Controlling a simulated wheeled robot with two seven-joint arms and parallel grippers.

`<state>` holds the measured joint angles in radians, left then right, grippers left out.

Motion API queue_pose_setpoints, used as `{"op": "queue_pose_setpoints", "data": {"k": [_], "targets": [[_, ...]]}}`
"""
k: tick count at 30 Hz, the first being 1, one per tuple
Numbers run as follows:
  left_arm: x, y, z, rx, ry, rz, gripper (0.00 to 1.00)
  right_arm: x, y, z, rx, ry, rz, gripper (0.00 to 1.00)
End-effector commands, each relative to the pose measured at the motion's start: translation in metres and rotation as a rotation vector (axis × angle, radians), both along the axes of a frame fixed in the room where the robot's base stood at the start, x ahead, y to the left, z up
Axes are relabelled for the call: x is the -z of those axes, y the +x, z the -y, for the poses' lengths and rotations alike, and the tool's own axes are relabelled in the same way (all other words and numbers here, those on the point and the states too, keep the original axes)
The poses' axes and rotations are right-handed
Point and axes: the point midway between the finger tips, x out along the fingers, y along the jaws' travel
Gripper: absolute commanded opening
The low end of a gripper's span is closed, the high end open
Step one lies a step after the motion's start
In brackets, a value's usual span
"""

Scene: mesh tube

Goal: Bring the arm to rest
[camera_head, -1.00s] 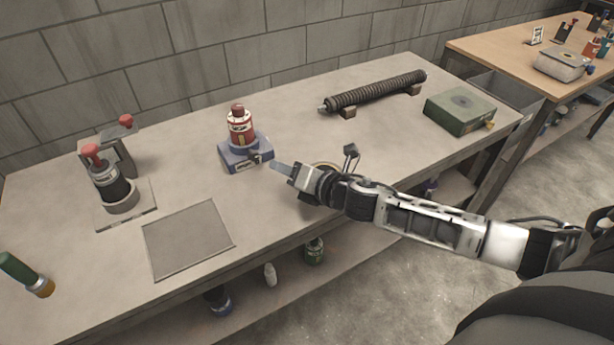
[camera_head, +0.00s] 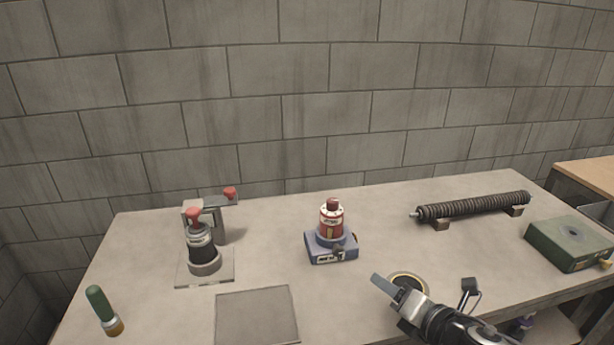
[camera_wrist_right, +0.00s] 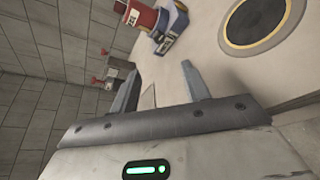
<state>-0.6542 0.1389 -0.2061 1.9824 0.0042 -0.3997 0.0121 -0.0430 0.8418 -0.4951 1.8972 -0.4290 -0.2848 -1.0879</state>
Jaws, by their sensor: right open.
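My right gripper (camera_head: 392,290) is over the front right part of the workbench (camera_head: 380,225), open and empty. In the right wrist view its two fingers (camera_wrist_right: 160,85) stand apart with nothing between them. A round ring-edged disc (camera_head: 408,283) lies on the bench just behind and right of the fingers, and it also shows in the wrist view (camera_wrist_right: 258,22). A red bottle (camera_head: 331,220) stands upright on a blue base (camera_head: 332,247), left of and beyond the gripper. My left gripper is not in view.
A black red-topped cylinder (camera_head: 201,250) stands by a grey bracket (camera_head: 214,215). A square plate (camera_head: 256,315) lies at the front. A green-handled tool (camera_head: 103,308) is at left. A coiled tube (camera_head: 474,206) rests on blocks. A green box (camera_head: 572,244) is at far right. A block wall closes the back.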

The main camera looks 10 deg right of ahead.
Motion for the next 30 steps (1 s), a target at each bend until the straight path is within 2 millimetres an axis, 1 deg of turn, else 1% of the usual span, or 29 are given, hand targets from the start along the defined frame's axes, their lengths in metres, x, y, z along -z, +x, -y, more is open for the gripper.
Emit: {"op": "queue_pose_setpoints", "data": {"k": [2,5,6,8,9,12,18,21,27,28,29,30], "targets": [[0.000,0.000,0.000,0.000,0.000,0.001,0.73,0.002,-0.007,-0.007,0.072,0.107,-0.046,0.46],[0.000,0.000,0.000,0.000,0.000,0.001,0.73,0.010,-0.025,-0.015,0.279,0.376,-0.176,0.46],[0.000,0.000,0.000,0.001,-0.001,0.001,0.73,0.014,-0.037,-0.017,0.392,0.512,-0.245,0.46],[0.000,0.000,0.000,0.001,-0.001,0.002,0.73,0.022,-0.058,-0.018,0.563,0.701,-0.349,0.46],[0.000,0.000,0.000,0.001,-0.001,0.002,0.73,0.027,-0.072,-0.018,0.670,0.809,-0.411,0.46],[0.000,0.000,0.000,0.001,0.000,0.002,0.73,0.037,-0.104,-0.019,0.892,1.016,-0.532,0.46],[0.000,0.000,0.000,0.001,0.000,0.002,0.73,0.049,-0.161,-0.024,1.253,1.287,-0.709,0.46],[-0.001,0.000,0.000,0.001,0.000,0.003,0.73,0.051,-0.187,-0.027,1.409,1.381,-0.772,0.46],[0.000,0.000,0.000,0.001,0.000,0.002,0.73,0.050,-0.234,-0.035,1.688,1.516,-0.870,0.46],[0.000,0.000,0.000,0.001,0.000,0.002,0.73,0.049,-0.240,-0.036,1.729,1.530,-0.881,0.46],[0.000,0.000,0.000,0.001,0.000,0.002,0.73,0.052,-0.239,-0.037,1.729,1.539,-0.882,0.46],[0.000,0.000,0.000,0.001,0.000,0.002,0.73,0.056,-0.234,-0.038,1.701,1.549,-0.876,0.46]]}}
